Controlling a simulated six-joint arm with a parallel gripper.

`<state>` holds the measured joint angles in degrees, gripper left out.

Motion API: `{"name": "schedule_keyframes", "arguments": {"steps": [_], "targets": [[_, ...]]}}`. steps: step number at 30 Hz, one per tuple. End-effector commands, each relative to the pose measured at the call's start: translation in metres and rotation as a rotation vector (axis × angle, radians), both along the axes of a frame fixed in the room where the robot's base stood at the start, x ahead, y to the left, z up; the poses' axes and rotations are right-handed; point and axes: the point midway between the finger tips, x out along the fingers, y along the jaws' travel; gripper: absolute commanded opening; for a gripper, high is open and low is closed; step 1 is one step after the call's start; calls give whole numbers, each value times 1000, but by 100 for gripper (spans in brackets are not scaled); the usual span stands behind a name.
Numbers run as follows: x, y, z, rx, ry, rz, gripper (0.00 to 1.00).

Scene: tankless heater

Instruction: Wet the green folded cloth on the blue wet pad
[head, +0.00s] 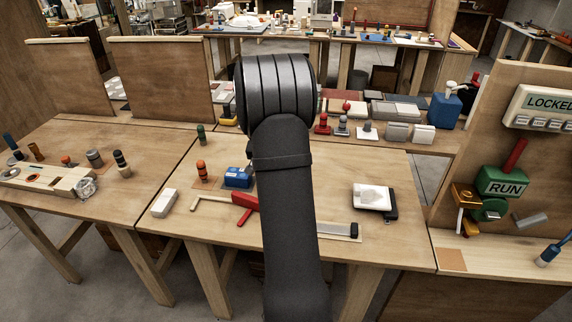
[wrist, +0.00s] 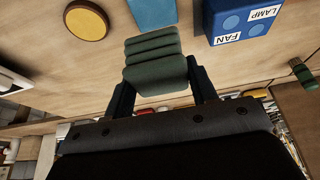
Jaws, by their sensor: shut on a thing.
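The green folded cloth (wrist: 155,62) is in the wrist view, between the two dark fingers of my gripper (wrist: 160,78), which is shut on it. The blue wet pad (wrist: 152,11) lies on the wooden table just beyond the cloth, cut by the top edge of the wrist view. The cloth appears short of the pad's visible part; I cannot tell how high it is above the table. In the head view my own arm hides the gripper, the cloth and the pad.
A blue box labelled FAN and LAMP (wrist: 240,20) stands right of the pad; it also shows in the head view (head: 238,177). A red-handled tool (head: 243,207) and a white block (head: 164,203) lie near the front.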

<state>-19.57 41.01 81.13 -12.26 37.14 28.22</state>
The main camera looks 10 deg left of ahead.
Motion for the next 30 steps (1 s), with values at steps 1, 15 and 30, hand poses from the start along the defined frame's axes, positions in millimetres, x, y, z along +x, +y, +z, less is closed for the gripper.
{"name": "schedule_keyframes", "arguments": {"steps": [1, 15, 30], "targets": [[0, 3, -1, 0, 0, 12, 20], [-1, 4, -41, -2, 1, 22, 20], [-1, 4, -60, 0, -2, 22, 20]]}}
